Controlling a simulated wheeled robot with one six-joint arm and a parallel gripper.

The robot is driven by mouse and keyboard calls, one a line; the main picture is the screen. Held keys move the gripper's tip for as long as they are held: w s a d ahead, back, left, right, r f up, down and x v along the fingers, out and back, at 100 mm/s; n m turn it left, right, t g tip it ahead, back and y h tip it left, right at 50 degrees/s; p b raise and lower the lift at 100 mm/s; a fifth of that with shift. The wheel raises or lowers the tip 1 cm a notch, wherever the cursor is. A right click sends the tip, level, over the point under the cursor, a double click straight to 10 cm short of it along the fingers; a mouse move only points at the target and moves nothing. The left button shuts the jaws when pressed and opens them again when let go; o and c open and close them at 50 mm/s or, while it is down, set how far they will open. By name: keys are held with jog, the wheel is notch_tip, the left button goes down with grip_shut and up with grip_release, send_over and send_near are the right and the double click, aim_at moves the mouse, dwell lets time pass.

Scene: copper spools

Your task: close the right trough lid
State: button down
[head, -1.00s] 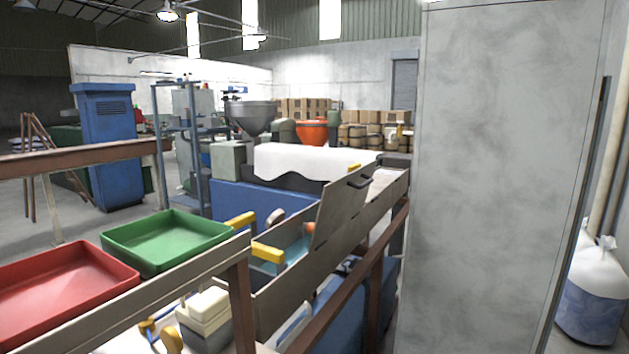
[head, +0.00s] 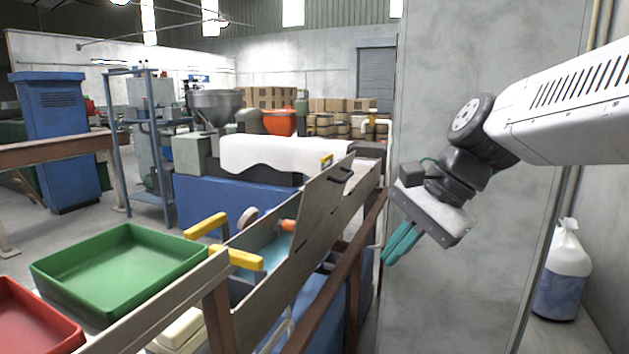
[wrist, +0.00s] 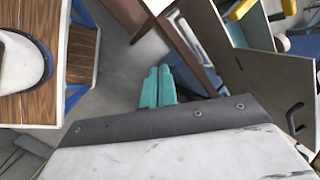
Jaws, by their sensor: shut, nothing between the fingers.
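The right trough lid (head: 322,205) is a flat grey-beige panel with a dark bar handle (head: 342,176). It stands raised and tilted, so the trough (head: 262,262) with its blue inside is open to view. In the wrist view the lid (wrist: 262,88) is at the upper right, its dark handle (wrist: 294,118) near the right edge. My gripper (head: 388,257) has teal fingers pressed together, empty. It hangs to the right of the lid, apart from it. In the wrist view the shut fingers (wrist: 158,74) point at the floor gap left of the lid.
A brown rail (head: 335,265) runs between my gripper and the trough. A large grey panel (head: 470,280) stands close behind my arm. Yellow handles (head: 206,226) and a green tray (head: 120,268) lie left. A wood-topped piece (wrist: 30,105) shows in the wrist view.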

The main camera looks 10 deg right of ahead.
jog(key=w+d+r+m+t+y, duration=0.2)
jog(key=w+r+m+y, duration=0.15)
jog(key=w+m, duration=0.5)
jog(key=m+t, duration=0.2)
jog(key=m, duration=0.3)
send_near(308, 187)
jog(key=shift+n+y, duration=0.25)
jog(key=shift+y, duration=0.1)
jog(key=x, duration=0.2)
jog(key=f+x, duration=0.1)
jog(key=x, duration=0.2)
jog(key=shift+d, duration=0.1)
jog(key=shift+w+a, duration=0.15)
jog(key=shift+a, duration=0.1)
jog(key=shift+r, duration=0.1)
